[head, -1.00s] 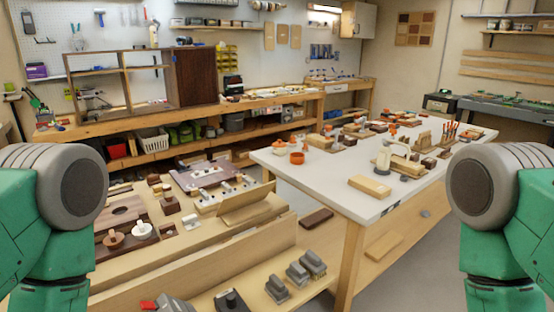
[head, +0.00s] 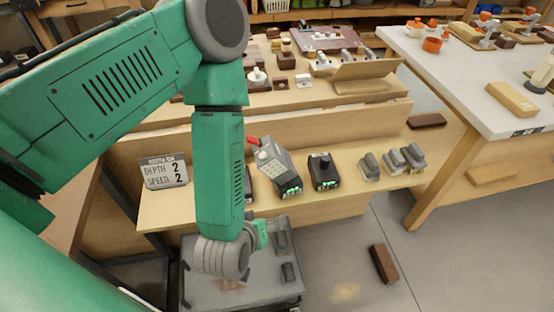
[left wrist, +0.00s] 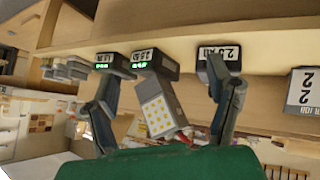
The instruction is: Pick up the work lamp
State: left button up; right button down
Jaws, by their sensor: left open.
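The work lamp (head: 275,166) stands on the wooden shelf, with a grey body, a panel of yellow dots and green lights on its dark base. It appears upside down in the left wrist view (left wrist: 160,106). My left gripper (left wrist: 160,76) is open and empty. Its dark fingers show on either side of the lamp in that view, apart from it. In the head view my left wrist is low, in front of the shelf edge, and the fingers are hard to make out. My right gripper is out of view.
Another device is mostly hidden behind my left arm. Several grey blocks (head: 392,160) and a sign card (head: 163,173) share the shelf. A grey cart top (head: 215,292) lies below.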

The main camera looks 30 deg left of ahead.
aim_at(272, 168)
pick_arm(q)
jog(key=w+r+n+t+y+b, duration=0.2)
jog(key=w+r+n+t+y, duration=0.2)
jog(key=w+r+n+y, duration=0.25)
jog(key=shift+h, duration=0.45)
jog(key=b+x, duration=0.1)
jog(key=x, duration=0.6)
jog(key=shift+w+a, duration=0.1)
jog(key=shift+b+x, duration=0.45)
jog(key=shift+x, duration=2.35)
jog(key=shift+f, duration=0.15)
